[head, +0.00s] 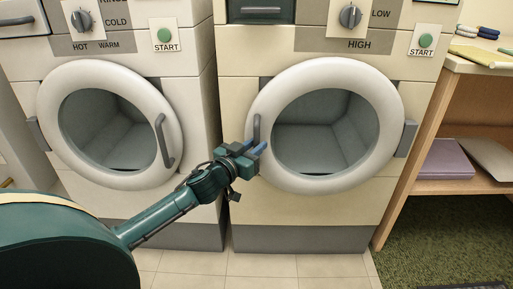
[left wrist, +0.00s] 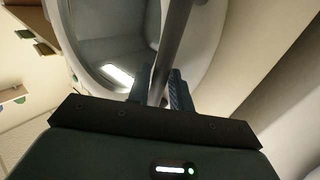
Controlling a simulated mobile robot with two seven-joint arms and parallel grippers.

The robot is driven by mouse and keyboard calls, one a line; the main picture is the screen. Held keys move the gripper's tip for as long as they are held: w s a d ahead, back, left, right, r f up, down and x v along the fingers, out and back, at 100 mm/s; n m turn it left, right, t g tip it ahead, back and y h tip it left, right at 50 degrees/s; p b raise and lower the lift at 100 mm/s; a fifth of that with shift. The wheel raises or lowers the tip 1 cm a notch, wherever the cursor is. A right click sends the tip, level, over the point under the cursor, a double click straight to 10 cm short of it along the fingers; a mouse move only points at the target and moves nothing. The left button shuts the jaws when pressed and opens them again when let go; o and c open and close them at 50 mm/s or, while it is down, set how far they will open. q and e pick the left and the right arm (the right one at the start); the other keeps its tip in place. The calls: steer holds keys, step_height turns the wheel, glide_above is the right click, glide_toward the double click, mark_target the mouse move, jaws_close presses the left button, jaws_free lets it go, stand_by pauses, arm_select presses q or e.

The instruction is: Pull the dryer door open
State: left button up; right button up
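The dryer is the right machine, with LOW and HIGH on its panel. Its round door (head: 384,102) has a pale ring around a dark window and looks shut. A grey bar handle (head: 256,129) stands upright on the ring's left side. My left gripper (head: 256,148) is at the lower end of this handle, its fingers apart. In the left wrist view the handle (left wrist: 173,50) runs down between the two fingertips (left wrist: 160,85), and the door's ring and window lie beyond. I cannot tell whether either finger touches the bar. My right gripper is not in view.
A washer (head: 200,95) with a similar round door (head: 165,105) stands left of the dryer. A wooden shelf (head: 480,187) with folded cloths stands close on the dryer's right. The tiled floor (head: 300,265) in front is clear; a green carpet (head: 460,240) lies to the right.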

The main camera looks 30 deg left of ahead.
arm_select(q)
steer(key=shift+w, duration=0.5)
steer(key=shift+c, duration=0.5)
jaws_close()
